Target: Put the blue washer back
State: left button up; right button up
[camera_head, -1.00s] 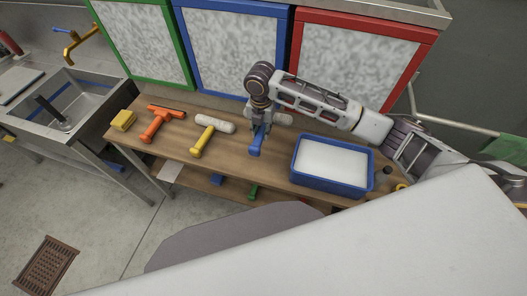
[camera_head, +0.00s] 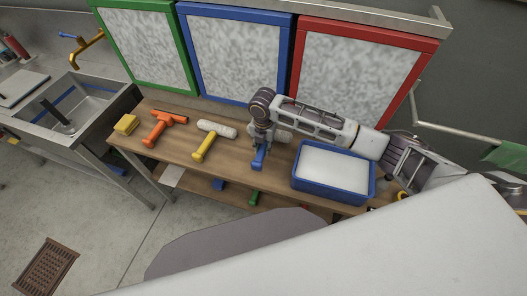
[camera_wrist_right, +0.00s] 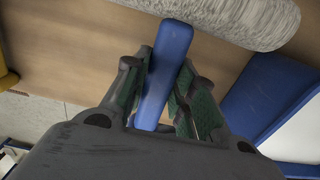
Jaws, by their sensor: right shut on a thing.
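The blue washer has a blue handle (camera_head: 259,159) and a pale fluffy sleeve (camera_head: 284,133). It is at the bench, between the yellow-handled washer (camera_head: 213,138) and the blue tub (camera_head: 333,191). My right gripper (camera_head: 261,146) is above it with its fingers shut on the blue handle. In the right wrist view the handle (camera_wrist_right: 166,70) runs between the two green-padded fingers (camera_wrist_right: 160,98), and the sleeve (camera_wrist_right: 235,18) lies across the top. I cannot tell whether the washer touches the bench. My left gripper is out of view.
On the wooden bench (camera_head: 233,175) are an orange squeegee (camera_head: 160,127) and a yellow sponge (camera_head: 126,124). Green, blue (camera_head: 236,57) and red framed panels stand behind it. A sink (camera_head: 80,100) is at left. Several tools lie on the lower shelf.

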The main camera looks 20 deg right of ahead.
aim_at(264, 152)
jog(key=shift+f, duration=1.85)
jog(key=shift+f, duration=0.15)
jog(key=o, duration=1)
notch_tip(264, 152, up, 11)
jog(key=shift+b, duration=0.3)
jog(key=shift+s+r, duration=0.1)
jog(key=shift+r, duration=0.55)
